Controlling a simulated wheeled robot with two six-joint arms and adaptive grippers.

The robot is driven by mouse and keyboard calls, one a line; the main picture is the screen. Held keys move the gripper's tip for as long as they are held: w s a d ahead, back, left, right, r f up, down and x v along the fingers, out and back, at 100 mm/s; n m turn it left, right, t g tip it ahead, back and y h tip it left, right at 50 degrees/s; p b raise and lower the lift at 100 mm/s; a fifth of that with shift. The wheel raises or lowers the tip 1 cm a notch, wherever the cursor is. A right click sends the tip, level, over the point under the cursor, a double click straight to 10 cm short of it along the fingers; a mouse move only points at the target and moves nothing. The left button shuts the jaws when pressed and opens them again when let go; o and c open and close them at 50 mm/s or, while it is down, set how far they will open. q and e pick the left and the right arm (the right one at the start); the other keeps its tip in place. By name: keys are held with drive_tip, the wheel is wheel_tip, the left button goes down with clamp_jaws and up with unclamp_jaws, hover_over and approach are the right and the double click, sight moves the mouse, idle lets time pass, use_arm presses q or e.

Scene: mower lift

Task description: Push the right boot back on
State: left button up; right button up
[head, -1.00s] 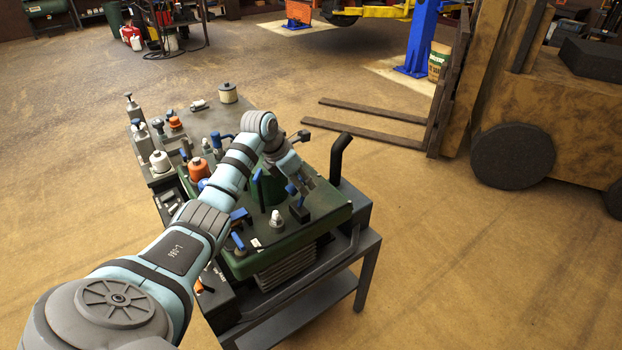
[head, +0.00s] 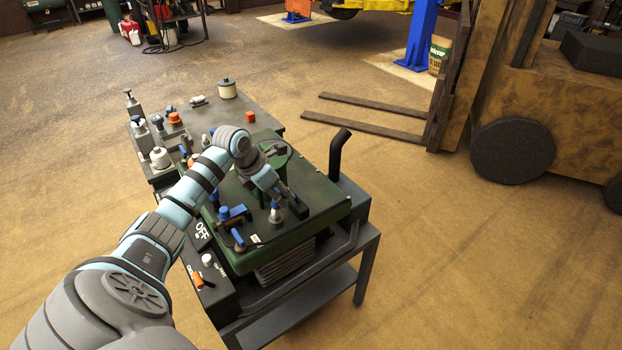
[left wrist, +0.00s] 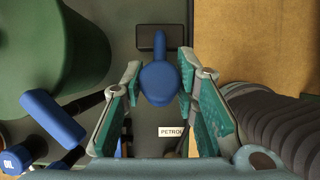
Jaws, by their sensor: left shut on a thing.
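My left gripper (head: 281,202) comes down over the green engine cover (head: 315,212). In the left wrist view its two fingers (left wrist: 160,88) stand on either side of a blue boot (left wrist: 157,84) and are shut on it. In the head view the blue boot (head: 275,205) appears just above a pale plug (head: 275,216) with a metal base. I cannot tell whether boot and plug touch; in the left wrist view the boot hides the plug. My right gripper is not in view.
Blue-handled parts (head: 233,214) stand left of the plug, and a PETROL label (left wrist: 172,132) is close by. A black exhaust pipe (head: 339,150) rises at the right. Left in the wrist view is a large green cylinder (left wrist: 60,50). A forklift (head: 540,100) stands far right.

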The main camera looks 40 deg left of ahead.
sight(276, 207)
use_arm(q)
drive_tip(key=shift+s+a+f, duration=0.2)
drive_tip(key=shift+s+f, duration=0.15)
drive_tip(key=shift+s, duration=0.05)
drive_tip(key=shift+o, duration=0.2)
drive_tip(key=shift+s+a+f+b, duration=0.2)
drive_tip(key=shift+s+f+b, duration=0.45)
drive_tip(key=shift+s+f, duration=0.3)
drive_tip(key=o, duration=0.8)
drive_tip(key=shift+c, duration=0.2)
drive_tip(key=shift+w, duration=0.1)
drive_tip(key=shift+r, duration=0.15)
wheel_tip(276, 207, up, 7)
drive_tip(key=p, duration=0.5)
